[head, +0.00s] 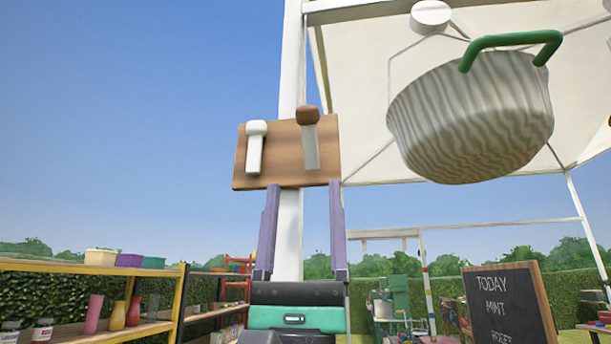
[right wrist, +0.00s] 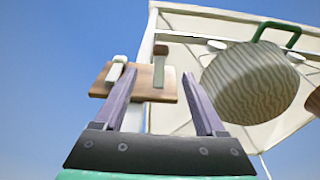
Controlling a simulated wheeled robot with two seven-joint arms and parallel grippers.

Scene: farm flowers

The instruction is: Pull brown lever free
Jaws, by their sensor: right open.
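A wooden board (head: 282,160) is fixed to a white post and carries two levers. The brown lever (head: 308,118) is on the right, with a brown knob on a pale shaft. The white lever (head: 256,146) is on the left. In the right wrist view the board (right wrist: 147,93) lies beyond the fingers, with the brown lever (right wrist: 160,62) and the white lever (right wrist: 116,70) on it. My right gripper (head: 303,186) is open and empty, its purple fingers pointing up, the tips overlapping the board's lower edge in the head view. My left gripper is not in view.
A striped basket (head: 470,118) with a green handle hangs at the upper right under a white canopy (head: 370,60). A shelf (head: 90,267) with pots and jars stands at the lower left. A chalkboard (head: 508,305) stands at the lower right.

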